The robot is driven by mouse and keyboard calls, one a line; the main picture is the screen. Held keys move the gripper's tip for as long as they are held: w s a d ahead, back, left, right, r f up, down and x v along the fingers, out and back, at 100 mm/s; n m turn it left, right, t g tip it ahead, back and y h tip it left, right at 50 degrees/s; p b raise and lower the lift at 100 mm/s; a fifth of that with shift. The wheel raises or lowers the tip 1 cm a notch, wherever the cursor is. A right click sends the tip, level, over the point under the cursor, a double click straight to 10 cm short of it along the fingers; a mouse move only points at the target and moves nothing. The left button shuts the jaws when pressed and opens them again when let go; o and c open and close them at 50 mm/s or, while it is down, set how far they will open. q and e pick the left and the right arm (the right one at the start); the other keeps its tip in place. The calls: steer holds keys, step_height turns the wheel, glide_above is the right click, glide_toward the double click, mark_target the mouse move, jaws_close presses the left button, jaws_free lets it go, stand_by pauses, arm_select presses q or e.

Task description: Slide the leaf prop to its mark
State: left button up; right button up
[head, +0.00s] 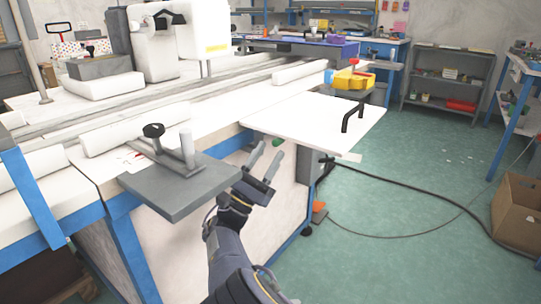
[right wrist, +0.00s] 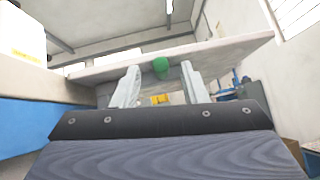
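The white table leaf (head: 315,122) sticks out from the right side of the sewing table, with a black handle on top. A small green piece (right wrist: 160,66), possibly part of the leaf prop, shows against the leaf's underside in the right wrist view. The rest of the prop cannot be made out. My right gripper (head: 267,157) is below the leaf's near left edge, with its grey fingers pointing up and apart. In the right wrist view its fingers (right wrist: 160,84) stand either side of the green piece; I cannot tell whether they touch it. My left gripper is not in view.
A grey plate (head: 182,187) with a black knob juts out left of my right arm. A yellow and red tool (head: 352,79) sits beyond the leaf. A black cable (head: 400,187) crosses the green floor. A cardboard box (head: 517,213) stands at right.

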steer(key=shift+x, duration=0.8)
jaws_close()
steer(key=s+a+p, duration=0.3)
steer(key=s+a, duration=0.1)
steer(key=s, duration=0.2)
steer(key=shift+a, duration=0.15)
steer(key=shift+f, duration=0.1)
jaws_free()
